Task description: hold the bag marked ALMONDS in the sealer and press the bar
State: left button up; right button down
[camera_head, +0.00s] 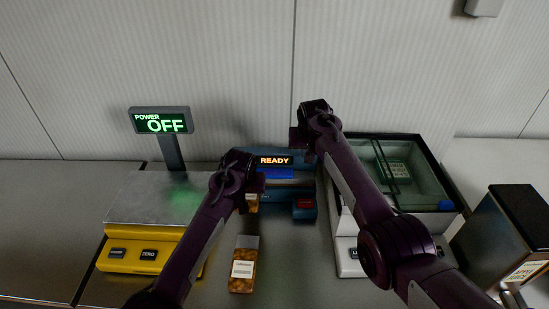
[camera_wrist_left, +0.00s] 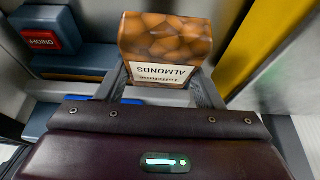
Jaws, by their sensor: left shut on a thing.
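The bag marked ALMONDS (camera_wrist_left: 165,48) shows brown nuts and a white label, upside down in the left wrist view. My left gripper (camera_wrist_left: 163,84) is shut on it. In the head view this bag (camera_head: 252,204) is mostly hidden below my left gripper (camera_head: 256,181), at the front of the sealer. The blue sealer (camera_head: 272,174) has a lit READY display and a red ON/OFF switch (camera_head: 305,204). I cannot tell whether the bag's edge is in the sealer's gap. My right gripper (camera_head: 302,140) is above the sealer's right end; its fingers are unclear.
Another nut bag (camera_head: 242,270) is on the counter in front, its label unreadable. A yellow scale (camera_head: 130,258) with a POWER OFF display (camera_head: 161,121) is at left. A glass-lidded machine (camera_head: 349,249) and a dark box (camera_head: 520,220) are at right. The far left counter is clear.

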pick_arm(q)
jog(key=shift+s+d+r+p, duration=0.1)
jog(key=shift+s+r+p, duration=0.25)
jog(key=shift+s+p, duration=0.35)
jog(key=shift+s+r+p, duration=0.3)
jog(key=shift+s+p, duration=0.15)
jog(key=shift+p, duration=0.35)
jog(key=shift+s+f+p, duration=0.1)
jog(key=shift+s+p, duration=0.85)
jog(key=shift+s, duration=0.1)
jog(key=shift+s+f+p, duration=0.25)
jog(key=shift+s+p, duration=0.65)
jog(key=shift+s, duration=0.15)
